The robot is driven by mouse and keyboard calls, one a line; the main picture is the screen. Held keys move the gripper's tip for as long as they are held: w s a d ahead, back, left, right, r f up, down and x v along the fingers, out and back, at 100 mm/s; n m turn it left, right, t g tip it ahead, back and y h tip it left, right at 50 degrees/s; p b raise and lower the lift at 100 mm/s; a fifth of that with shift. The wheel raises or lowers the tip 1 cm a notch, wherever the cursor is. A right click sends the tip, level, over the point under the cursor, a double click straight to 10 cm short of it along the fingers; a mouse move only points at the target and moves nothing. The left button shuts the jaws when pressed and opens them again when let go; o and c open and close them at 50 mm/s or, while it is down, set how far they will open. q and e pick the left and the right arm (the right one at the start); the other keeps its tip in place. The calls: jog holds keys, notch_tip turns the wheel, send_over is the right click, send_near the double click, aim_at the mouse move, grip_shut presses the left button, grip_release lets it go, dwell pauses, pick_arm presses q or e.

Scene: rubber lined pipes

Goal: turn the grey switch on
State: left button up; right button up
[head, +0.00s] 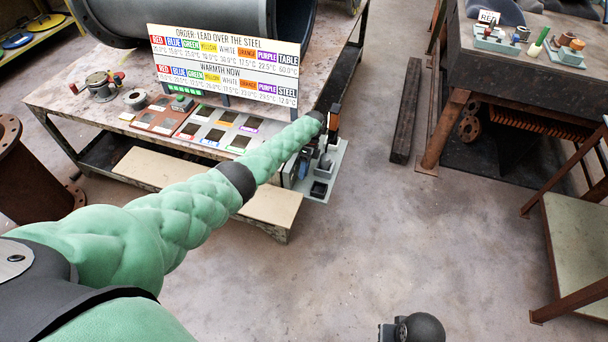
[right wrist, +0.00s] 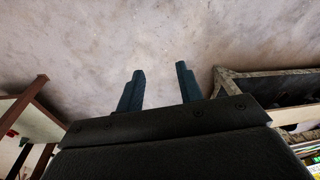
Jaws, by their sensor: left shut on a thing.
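I cannot surely pick out the grey switch in either view.
The bench (head: 65,97) carries a sign (head: 225,65), a row of colour-marked plates (head: 213,133) and a large pipe. The pale grey tray (head: 323,187) holds small dark parts. A second table (head: 530,65) stands at the upper right.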

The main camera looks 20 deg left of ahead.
pick_arm(q)
jog(key=shift+f+g+b, duration=0.1)
jog(key=shift+g+b, duration=0.3)
jog(key=shift+b, duration=0.25)
pick_arm(e)
notch_tip(320, 180, up, 7)
jog(key=s, duration=0.1)
jog(key=shift+s, duration=0.4)
jog(key=shift+d+f, duration=0.1)
pick_arm(q)
jog(key=o, duration=1)
jog(key=shift+c, duration=0.2)
pick_arm(e)
jog(key=shift+f, duration=0.1)
pick_arm(q)
jog(key=b+v, duration=0.2)
jog(key=v, duration=0.5)
jog(key=shift+w+r, duration=0.3)
pick_arm(e)
jog(key=shift+t+y, duration=0.4)
jog(key=shift+t, duration=0.1)
jog(key=a+f, duration=0.1)
jog(key=w+a+f, duration=0.1)
jog(key=a+f, duration=0.1)
jog(key=f, duration=0.1)
jog(key=shift+w, duration=0.35)
